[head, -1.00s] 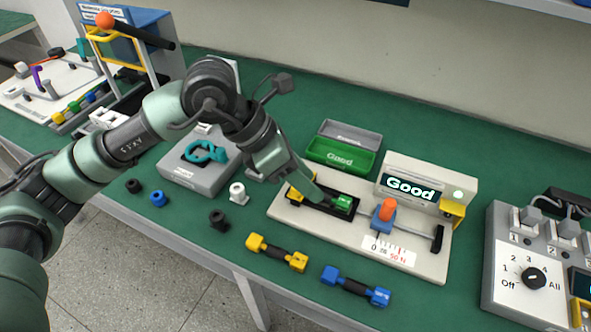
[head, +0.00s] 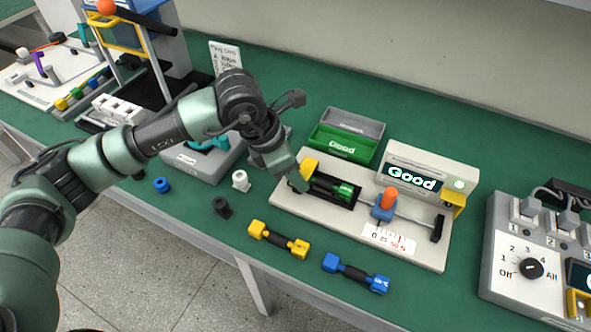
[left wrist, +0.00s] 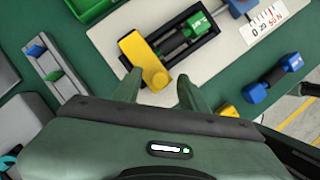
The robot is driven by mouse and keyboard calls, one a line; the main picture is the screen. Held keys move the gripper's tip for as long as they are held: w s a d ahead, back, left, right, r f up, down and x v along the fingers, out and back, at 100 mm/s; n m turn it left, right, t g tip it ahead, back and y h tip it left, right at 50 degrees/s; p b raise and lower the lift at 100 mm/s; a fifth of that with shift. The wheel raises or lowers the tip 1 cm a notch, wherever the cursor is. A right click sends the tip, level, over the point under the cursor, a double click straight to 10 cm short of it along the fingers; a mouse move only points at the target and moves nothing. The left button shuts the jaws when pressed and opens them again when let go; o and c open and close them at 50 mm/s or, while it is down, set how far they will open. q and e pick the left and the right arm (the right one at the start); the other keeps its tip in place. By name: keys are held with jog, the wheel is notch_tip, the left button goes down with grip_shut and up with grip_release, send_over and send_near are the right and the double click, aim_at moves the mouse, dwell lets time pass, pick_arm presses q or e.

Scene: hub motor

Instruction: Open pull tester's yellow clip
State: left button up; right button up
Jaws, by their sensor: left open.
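The pull tester (head: 425,253) is a pale plate with a "Good" display (head: 412,178). A connector with a green end (head: 346,190) lies in the slot; that end also shows in the left wrist view (left wrist: 200,24). My left gripper (head: 300,181) is open at the clip end. In the left wrist view, the clip's rounded end appears between its fingertips (left wrist: 158,80); contact is unclear. My right gripper is out of view.
A blue slider with an orange knob (head: 388,197) stands right of the slot. Yellow (head: 279,240) and blue (head: 356,273) connectors lie in front. A green "Good" bin (head: 342,143) stands behind. A switch box (head: 520,255) is at the right.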

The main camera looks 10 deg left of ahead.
pick_arm(q)
grip_shut()
dwell(1.4)
